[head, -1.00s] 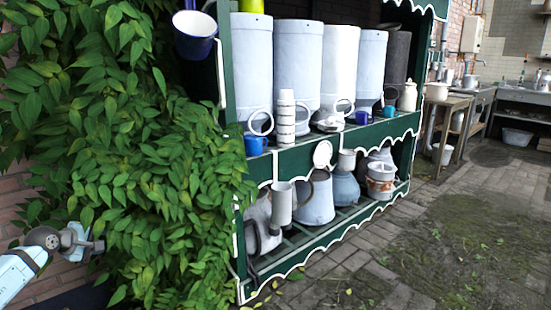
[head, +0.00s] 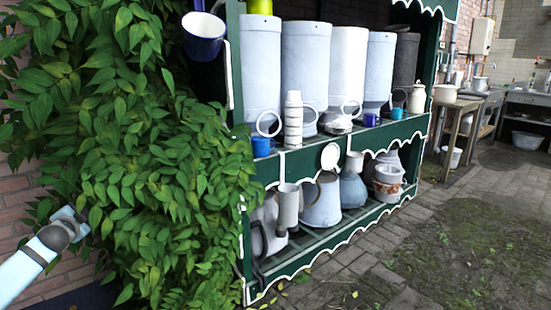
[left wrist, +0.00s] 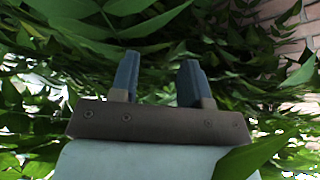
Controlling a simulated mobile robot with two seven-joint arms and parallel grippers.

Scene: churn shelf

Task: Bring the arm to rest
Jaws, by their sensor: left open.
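My left arm comes in at the lower left of the head view, and its far end reaches into the leafy bush (head: 150,150). The gripper itself is hidden by leaves there. In the left wrist view my left gripper (left wrist: 157,80) is open, with its two blue fingers apart and nothing between them. Leaves surround it on all sides, and some lie in front of its mount. My right gripper is in neither view.
A green shelf (head: 330,240) with white scalloped trim stands right of the bush, holding tall pale churns (head: 303,75), mugs and jugs. A blue-white pot (head: 203,35) hangs at its left post. A brick wall (left wrist: 297,70) lies behind the leaves. The paved floor (head: 420,240) at right is clear.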

